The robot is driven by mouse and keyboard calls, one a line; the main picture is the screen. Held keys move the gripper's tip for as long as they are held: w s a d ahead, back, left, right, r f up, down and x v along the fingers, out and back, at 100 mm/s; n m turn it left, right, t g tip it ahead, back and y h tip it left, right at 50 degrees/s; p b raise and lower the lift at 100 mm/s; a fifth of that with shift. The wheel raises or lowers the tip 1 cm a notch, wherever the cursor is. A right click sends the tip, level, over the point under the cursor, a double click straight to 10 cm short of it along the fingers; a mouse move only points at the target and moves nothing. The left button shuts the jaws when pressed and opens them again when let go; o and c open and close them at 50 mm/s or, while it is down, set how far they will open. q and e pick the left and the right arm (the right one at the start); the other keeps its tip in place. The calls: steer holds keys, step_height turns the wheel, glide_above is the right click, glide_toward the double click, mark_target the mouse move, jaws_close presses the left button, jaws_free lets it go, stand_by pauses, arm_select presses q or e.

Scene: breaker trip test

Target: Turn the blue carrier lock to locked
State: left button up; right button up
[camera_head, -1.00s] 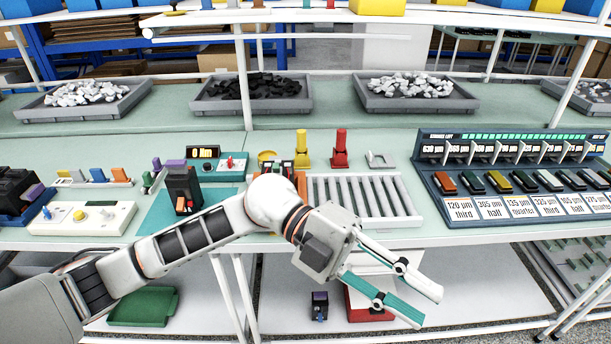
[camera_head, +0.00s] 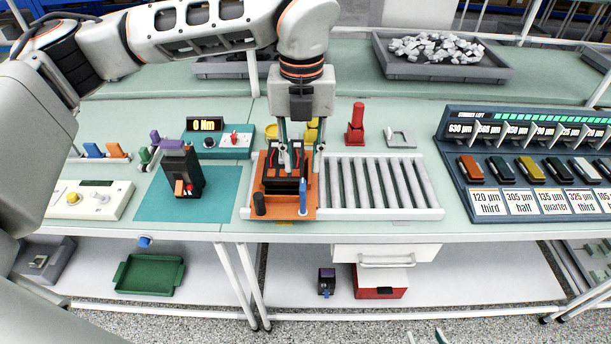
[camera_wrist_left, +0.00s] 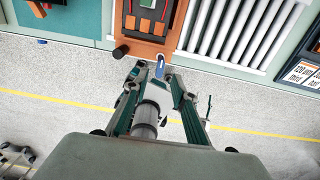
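The orange carrier (camera_head: 274,209) sits at the left end of the roller track and holds a dark breaker (camera_head: 281,183). The blue carrier lock (camera_head: 303,197) is a small lever at its front right corner, standing roughly upright in the head view. It also shows in the wrist view (camera_wrist_left: 160,67). My left gripper (camera_head: 301,150) points down over the carrier, its fingers spread and empty. In the wrist view the blue lever appears just beyond and between the fingertips (camera_wrist_left: 155,84); contact cannot be told. Only small tips of my right gripper (camera_head: 425,337) show at the bottom edge.
A black knob (camera_head: 259,205) stands at the carrier's front left corner. The roller track (camera_head: 385,187) lies to the right. A teal mat (camera_head: 218,205) with a dark device (camera_head: 183,172) is on the left. A red post (camera_head: 356,124) stands behind the track.

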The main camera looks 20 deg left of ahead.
mark_target(303, 184)
arm_select(q)
step_height(303, 184, down, 7)
steer(key=shift+r+p, duration=0.1)
steer(key=shift+p, duration=0.3)
jaws_close()
